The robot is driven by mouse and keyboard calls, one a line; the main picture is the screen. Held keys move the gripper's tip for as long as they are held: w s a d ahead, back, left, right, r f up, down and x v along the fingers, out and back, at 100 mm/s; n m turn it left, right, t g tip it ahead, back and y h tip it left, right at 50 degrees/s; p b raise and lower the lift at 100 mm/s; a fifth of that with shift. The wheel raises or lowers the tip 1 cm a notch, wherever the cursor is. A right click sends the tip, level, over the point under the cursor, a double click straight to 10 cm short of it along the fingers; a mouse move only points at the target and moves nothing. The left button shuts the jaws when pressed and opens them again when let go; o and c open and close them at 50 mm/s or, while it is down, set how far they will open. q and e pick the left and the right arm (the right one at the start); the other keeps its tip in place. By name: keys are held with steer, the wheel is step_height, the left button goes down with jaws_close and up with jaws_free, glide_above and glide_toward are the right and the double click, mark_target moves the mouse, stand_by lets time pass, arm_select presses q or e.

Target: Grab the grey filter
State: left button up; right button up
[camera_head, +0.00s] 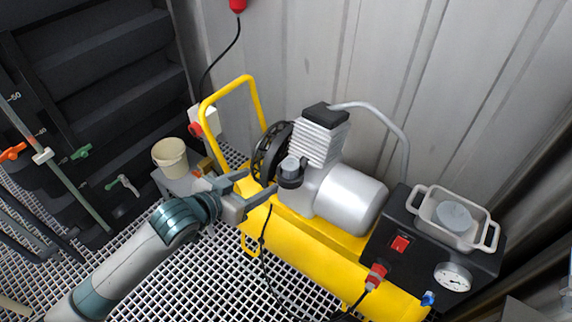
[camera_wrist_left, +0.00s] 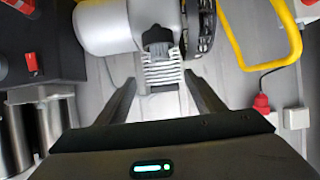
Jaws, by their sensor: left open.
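A small grey cylindrical filter (camera_head: 291,168) sits on a dark round base on the compressor, in front of the finned cylinder head (camera_head: 319,135). A second grey round piece (camera_head: 453,214) lies in a light tray (camera_head: 427,208) on the black control box; I cannot tell which one the task names. My left gripper (camera_head: 262,181) is open and empty, its fingertips pointing at the compressor just left of the cylindrical filter, apparently apart from it.
The yellow compressor (camera_head: 310,255) carries a silver motor (camera_head: 350,198), a black flywheel (camera_head: 268,152) and a yellow handle (camera_head: 228,87) near my left gripper. A cream bucket (camera_head: 171,158) stands left. A corrugated wall is behind; a cable hangs over the tank's front.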

arm_select(q)
steer(key=p, duration=0.3)
glide_toward(289, 165)
steer(key=d+r+x, duration=0.1)
steer(key=x, duration=0.3)
steer(key=shift+w+d+f, duration=0.15)
steer(key=shift+w+f, duration=0.25)
steer(key=shift+f, duration=0.15)
steer(key=shift+w+f, duration=0.1)
steer(key=shift+w+d, duration=0.1)
steer(key=shift+p+x, duration=0.45)
steer(key=shift+x, duration=0.4)
steer(key=shift+w+d+f, duration=0.25)
steer(key=shift+w+f, duration=0.35)
steer(key=shift+w, duration=0.15)
steer(key=shift+w+d+f+p, duration=0.35)
steer(key=shift+w, duration=0.1)
